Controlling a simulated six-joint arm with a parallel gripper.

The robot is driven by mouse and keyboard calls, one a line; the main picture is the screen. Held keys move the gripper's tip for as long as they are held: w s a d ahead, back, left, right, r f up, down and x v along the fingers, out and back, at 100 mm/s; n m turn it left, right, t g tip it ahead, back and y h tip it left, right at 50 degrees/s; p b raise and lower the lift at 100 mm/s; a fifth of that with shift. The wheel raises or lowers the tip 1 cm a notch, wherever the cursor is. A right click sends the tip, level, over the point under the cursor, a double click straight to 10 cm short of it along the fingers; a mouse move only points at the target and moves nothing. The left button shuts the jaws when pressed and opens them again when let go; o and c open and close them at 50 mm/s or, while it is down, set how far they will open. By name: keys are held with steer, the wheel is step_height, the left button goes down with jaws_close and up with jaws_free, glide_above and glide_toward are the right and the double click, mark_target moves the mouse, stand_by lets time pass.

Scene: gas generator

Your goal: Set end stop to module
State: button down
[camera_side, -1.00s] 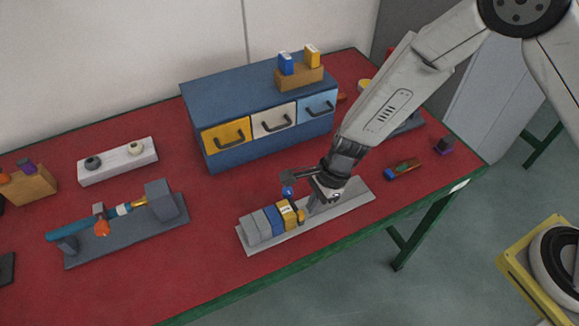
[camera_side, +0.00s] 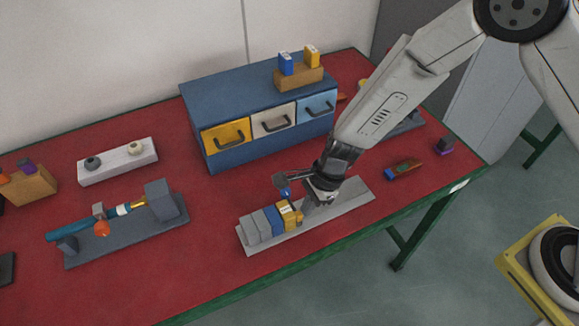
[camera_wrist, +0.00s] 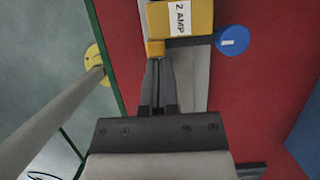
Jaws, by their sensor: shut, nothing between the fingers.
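A grey rail plate (camera_side: 345,203) lies near the table's front edge. At its left end stand grey blocks (camera_side: 252,232), a blue module (camera_side: 272,218) and a yellow module (camera_side: 287,215) in a row. The wrist view shows the yellow module (camera_wrist: 180,17) with a "2 AMP" label. A small yellow piece (camera_wrist: 155,48), perhaps the end stop, sits against its near side. My gripper (camera_wrist: 158,75) is shut and empty, its tips at or very near the small piece; I cannot tell whether they touch. In the side view my gripper (camera_side: 307,205) is low over the rail, right of the modules.
A blue round knob (camera_wrist: 232,40) is beside the yellow module. A blue drawer cabinet (camera_side: 230,110) stands behind. A grey fixture (camera_side: 125,235) with a teal tool is on the left. Red table between is clear.

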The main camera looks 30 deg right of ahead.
steer(key=shift+a, duration=0.1)
steer(key=d, duration=0.4)
steer(key=shift+d+r, duration=0.2)
steer(key=v, duration=0.9)
steer(key=shift+r, duration=0.3)
steer(key=shift+d, duration=0.1)
steer(key=s+d+r+n+t+h, duration=0.1)
steer(key=s+d+r+n+h, duration=0.1)
steer(key=d+n, duration=0.6)
steer(key=s+d+r+n+t+h, duration=0.1)
steer(key=s+d+r+n, duration=0.3)
steer(key=d+n, duration=0.5)
steer(key=shift+s+d+r+n+t+h, duration=0.4)
steer(key=shift+s+h, duration=0.3)
steer(key=shift+s, duration=0.5)
steer(key=shift+a, duration=0.1)
